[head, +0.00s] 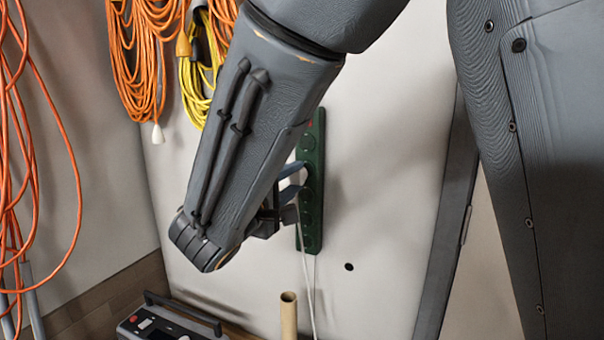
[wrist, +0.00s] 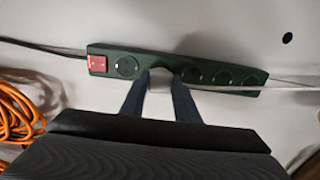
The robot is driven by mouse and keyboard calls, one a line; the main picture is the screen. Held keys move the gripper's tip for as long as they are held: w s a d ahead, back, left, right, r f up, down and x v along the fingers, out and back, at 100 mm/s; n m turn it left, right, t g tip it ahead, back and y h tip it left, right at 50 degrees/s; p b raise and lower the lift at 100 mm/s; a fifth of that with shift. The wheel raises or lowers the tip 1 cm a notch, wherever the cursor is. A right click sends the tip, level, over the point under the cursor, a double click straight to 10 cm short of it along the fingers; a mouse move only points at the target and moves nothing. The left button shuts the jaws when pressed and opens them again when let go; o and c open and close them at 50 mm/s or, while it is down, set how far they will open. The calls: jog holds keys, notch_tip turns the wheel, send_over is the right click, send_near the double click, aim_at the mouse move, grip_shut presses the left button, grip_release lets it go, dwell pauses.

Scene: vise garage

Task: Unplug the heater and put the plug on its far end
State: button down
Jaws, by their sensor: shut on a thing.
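A dark green power strip (head: 317,135) is fixed upright on the white wall. In the wrist view it lies across the picture (wrist: 145,51), with a red switch (wrist: 97,64) at one end and several round sockets. My gripper (head: 297,178) is at the strip's front; its two blue-grey fingers (wrist: 161,82) are shut on a pale plug (wrist: 160,87) at the socket second from the switch. I cannot tell whether the plug is fully seated. A white cord (head: 309,290) hangs below the strip. I cannot pick out the heater.
Orange cords (head: 140,60) and a yellow cord (head: 196,95) hang at the upper left. A grey boxy device with a handle (head: 165,322) and a tan tube (head: 289,315) stand below. The wall right of the strip is clear, up to a dark post (head: 447,230).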

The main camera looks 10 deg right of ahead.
aim_at(295, 178)
jog(key=shift+v, duration=1.6)
